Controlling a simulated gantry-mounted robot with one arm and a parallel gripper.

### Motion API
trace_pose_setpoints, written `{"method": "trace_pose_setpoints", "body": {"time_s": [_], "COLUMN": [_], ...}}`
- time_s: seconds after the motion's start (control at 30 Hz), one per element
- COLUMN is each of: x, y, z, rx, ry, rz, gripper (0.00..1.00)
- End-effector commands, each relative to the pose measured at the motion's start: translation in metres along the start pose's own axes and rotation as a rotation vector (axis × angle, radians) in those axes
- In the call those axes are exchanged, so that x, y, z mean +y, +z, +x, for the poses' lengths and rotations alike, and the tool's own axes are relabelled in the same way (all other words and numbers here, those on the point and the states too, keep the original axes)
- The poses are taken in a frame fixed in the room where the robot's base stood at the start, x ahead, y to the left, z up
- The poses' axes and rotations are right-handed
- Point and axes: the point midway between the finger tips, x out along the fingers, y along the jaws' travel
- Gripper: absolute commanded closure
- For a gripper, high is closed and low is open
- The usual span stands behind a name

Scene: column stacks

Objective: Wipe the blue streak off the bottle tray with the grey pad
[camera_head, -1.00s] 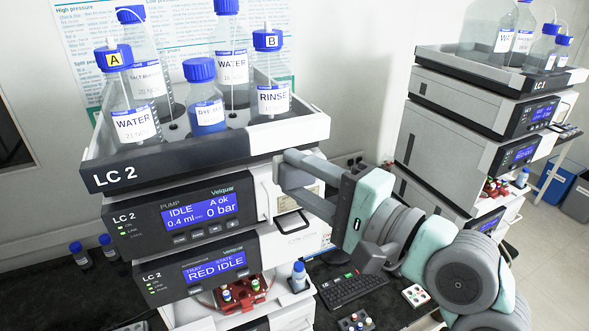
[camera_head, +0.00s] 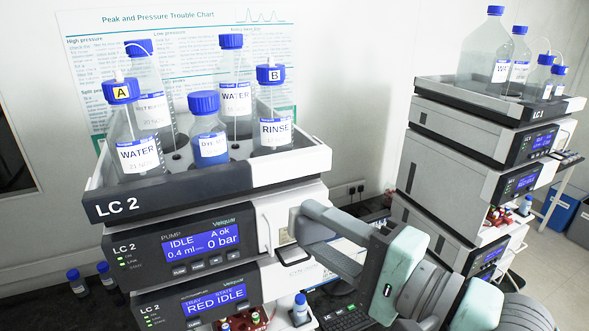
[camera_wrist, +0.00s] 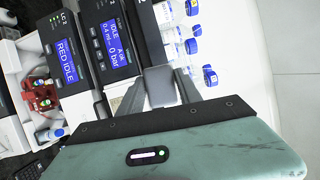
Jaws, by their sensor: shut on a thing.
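The bottle tray (camera_head: 135,201) is dark grey with a white section at the right of its front wall, and sits on top of the LC 2 stack. It holds several blue-capped bottles. I cannot make out a blue streak on it in either view. My gripper (camera_head: 308,232) is just below and right of the tray's right front corner, beside the pump unit, apart from the tray as far as I can tell. In the wrist view my gripper (camera_wrist: 161,92) is shut on the grey pad (camera_wrist: 160,83), a grey block between the fingers. The pad is hard to make out in the head view.
The pump unit (camera_head: 190,245) and the red-idle unit (camera_head: 205,297) stand below the tray. A small blue-capped bottle (camera_head: 300,308) stands by the lower unit. A second stack, LC 1 (camera_head: 470,175), is at the right. A wall chart hangs behind.

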Motion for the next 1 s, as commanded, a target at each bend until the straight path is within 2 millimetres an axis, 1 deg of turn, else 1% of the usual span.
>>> {"method": "trace_pose_setpoints", "body": {"time_s": [0.2, 0.7, 0.83, 1.0], "x": [0.000, 0.000, 0.000, 0.000], "y": [0.009, 0.032, 0.036, 0.038], "z": [-0.025, -0.080, -0.088, -0.089], "rx": [0.003, 0.002, 0.001, -0.002], "ry": [0.000, 0.000, 0.000, 0.001], "rz": [0.000, 0.000, 0.001, 0.001], "gripper": [0.91, 0.91, 0.91, 0.91]}}
